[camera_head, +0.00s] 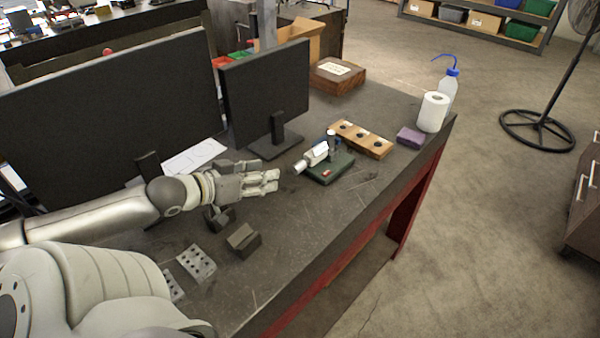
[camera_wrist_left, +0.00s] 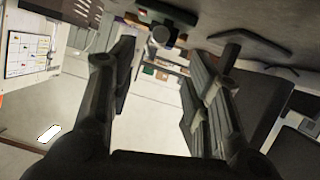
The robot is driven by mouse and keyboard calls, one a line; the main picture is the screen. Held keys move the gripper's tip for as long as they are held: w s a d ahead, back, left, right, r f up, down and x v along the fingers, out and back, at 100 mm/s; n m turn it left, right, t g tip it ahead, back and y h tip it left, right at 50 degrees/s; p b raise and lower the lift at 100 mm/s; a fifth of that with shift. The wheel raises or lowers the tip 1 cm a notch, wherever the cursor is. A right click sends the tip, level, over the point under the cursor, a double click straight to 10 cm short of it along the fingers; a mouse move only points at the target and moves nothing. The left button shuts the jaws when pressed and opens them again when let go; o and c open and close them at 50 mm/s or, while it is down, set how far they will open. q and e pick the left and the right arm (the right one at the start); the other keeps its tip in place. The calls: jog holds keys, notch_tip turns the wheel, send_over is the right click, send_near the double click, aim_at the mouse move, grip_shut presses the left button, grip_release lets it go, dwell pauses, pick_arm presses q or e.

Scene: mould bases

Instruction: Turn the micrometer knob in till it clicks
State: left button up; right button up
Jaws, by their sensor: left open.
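The micrometer (camera_head: 316,155) has a light silver and white body and is fixed on a dark green base (camera_head: 331,168) on the workbench. Its knob (camera_head: 300,167) points left, towards my left gripper (camera_head: 274,181). My left gripper is open and empty, a short gap left of the knob and apart from it. In the left wrist view the two fingers of my left gripper (camera_wrist_left: 158,82) stand wide apart. My right gripper is not in view.
A monitor (camera_head: 265,90) stands behind the gripper, its foot (camera_head: 275,146) close by. Dark metal blocks (camera_head: 243,240) and a drilled plate (camera_head: 196,263) lie in front. A wooden block with holes (camera_head: 362,139), purple block (camera_head: 410,137), paper roll (camera_head: 432,112) and bottle (camera_head: 449,90) are farther right.

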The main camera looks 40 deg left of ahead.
aim_at(295, 170)
pick_arm(q)
jog(key=shift+b+x, duration=0.7)
jog(key=shift+x, duration=2)
jog(key=shift+b+x, duration=0.35)
jog(key=shift+x, duration=2.3)
grip_shut()
jog(key=shift+d+r+m+p, duration=0.1)
jog(key=shift+r+m+p, duration=0.1)
jog(key=shift+m+p, duration=0.5)
jog(key=shift+y+p, duration=0.5)
jog(key=shift+p, duration=0.3)
jog(key=shift+d+f+m+y+p, duration=0.15)
jog(key=shift+m+y+p, duration=0.45)
jog(key=shift+m, duration=0.3)
jog(key=shift+m+t+y, duration=0.3)
jog(key=shift+m+y, duration=0.2)
jog(key=shift+m, duration=0.2)
